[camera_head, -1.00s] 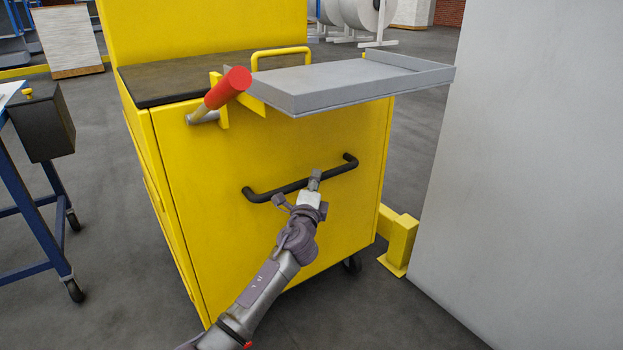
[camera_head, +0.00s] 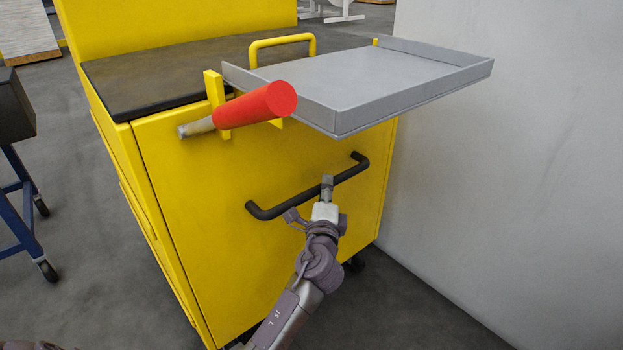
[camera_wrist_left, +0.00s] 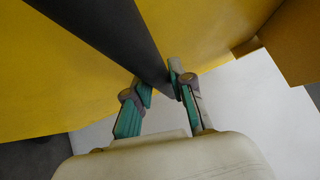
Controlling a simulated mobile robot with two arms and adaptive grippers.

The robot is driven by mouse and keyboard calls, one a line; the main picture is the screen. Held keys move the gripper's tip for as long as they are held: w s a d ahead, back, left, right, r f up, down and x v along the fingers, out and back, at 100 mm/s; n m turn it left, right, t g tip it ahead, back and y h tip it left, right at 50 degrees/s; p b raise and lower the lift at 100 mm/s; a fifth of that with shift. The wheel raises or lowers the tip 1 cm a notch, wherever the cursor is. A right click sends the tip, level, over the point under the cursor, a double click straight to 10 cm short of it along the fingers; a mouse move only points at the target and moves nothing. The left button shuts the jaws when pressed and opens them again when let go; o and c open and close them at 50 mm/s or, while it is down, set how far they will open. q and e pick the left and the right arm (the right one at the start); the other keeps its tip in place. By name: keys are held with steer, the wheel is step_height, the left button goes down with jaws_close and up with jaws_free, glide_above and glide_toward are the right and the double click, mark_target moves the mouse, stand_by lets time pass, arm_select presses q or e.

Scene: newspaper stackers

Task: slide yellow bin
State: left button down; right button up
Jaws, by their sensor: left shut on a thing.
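The yellow bin (camera_head: 210,250) is a large wheeled cabinet that fills the middle of the head view. A black bar handle (camera_head: 268,210) runs slantwise across its near face. My left gripper (camera_head: 312,199) is shut on this handle near its middle. In the left wrist view the black handle (camera_wrist_left: 105,35) passes between the two fingers of the gripper (camera_wrist_left: 160,92), against the yellow face (camera_wrist_left: 45,75). The fingertips are partly hidden by the handle. My right gripper is not in view.
A grey tray (camera_head: 390,85) and a red-handled tool (camera_head: 255,104) stick out from the bin's top near edge. A pale wall (camera_head: 500,200) stands close on the right. A blue wheeled stand (camera_head: 18,205) is at the left. Grey floor (camera_head: 90,285) is open between it and the bin.

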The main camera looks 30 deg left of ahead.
arm_select(q)
steer(key=shift+s+d+r, duration=0.15)
steer(key=shift+d+r, duration=0.05)
steer(key=shift+d, duration=0.45)
steer(key=shift+s+d+r, duration=0.1)
steer(key=shift+d+r, duration=0.05)
steer(key=shift+d, duration=0.45)
steer(key=c, duration=1.2)
jaws_free()
steer(key=shift+d, duration=0.1)
steer(key=shift+o, duration=0.9)
steer(key=shift+w+f, duration=0.1)
steer(key=shift+w, duration=0.05)
steer(key=shift+f, duration=0.1)
steer(key=shift+s+f, duration=0.1)
steer(key=shift+s, duration=0.15)
steer(key=v, duration=1.1)
steer(key=shift+s, duration=0.35)
steer(key=shift+d, duration=0.1)
